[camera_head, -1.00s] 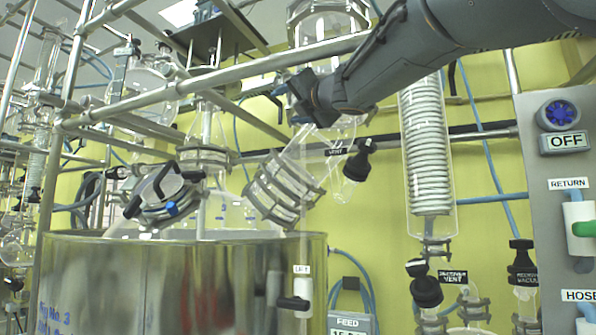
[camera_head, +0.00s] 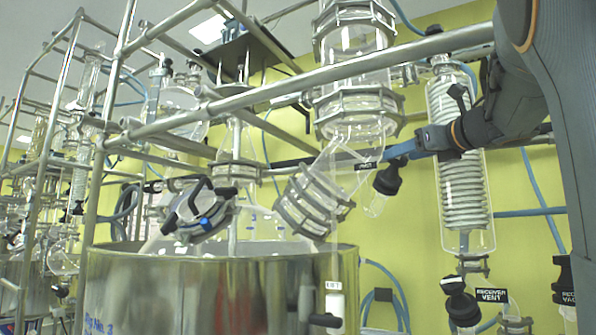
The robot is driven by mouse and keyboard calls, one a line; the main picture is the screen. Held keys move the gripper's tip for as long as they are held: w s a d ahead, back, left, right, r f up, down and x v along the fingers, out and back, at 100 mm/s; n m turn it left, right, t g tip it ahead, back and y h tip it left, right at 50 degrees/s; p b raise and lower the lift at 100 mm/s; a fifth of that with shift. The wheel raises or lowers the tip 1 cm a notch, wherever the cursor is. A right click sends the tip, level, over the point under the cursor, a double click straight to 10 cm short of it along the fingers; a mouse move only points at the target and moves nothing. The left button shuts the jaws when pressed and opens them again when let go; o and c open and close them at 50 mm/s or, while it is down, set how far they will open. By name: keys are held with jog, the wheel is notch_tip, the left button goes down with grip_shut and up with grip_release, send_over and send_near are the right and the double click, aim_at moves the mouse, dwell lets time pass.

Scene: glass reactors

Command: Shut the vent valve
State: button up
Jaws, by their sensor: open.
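The vent valve (camera_head: 388,178) is a black knob on a glass side arm, tilted, with a small VENT label (camera_head: 366,166) at its upper left. It sits right of the clamped slanted glass neck, above the steel vessel. My gripper (camera_head: 404,150) comes in from the right and is open. Its fingers show close above and slightly right of the black knob in the picture. I cannot tell from this view whether they touch it or how far apart they are in depth.
A metal rail (camera_head: 300,82) crosses above the valve. The coiled glass condenser (camera_head: 463,170) hangs at the right, behind my arm. A receiver vent valve (camera_head: 460,302) is lower right. The steel vessel (camera_head: 215,295) fills the lower left. Yellow wall shows between them.

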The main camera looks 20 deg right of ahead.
jog(key=w, duration=0.2)
jog(key=w+p, duration=0.1)
jog(key=w, duration=0.2)
jog(key=w+p, duration=0.1)
jog(key=w, duration=0.1)
jog(key=shift+w+a+f, duration=0.1)
jog(key=shift+w+f, duration=0.15)
jog(key=shift+w, duration=0.1)
jog(key=c, duration=1.1)
jog(key=shift+o, duration=0.2)
jog(key=shift+m+h, duration=0.3)
jog(key=shift+m, duration=0.1)
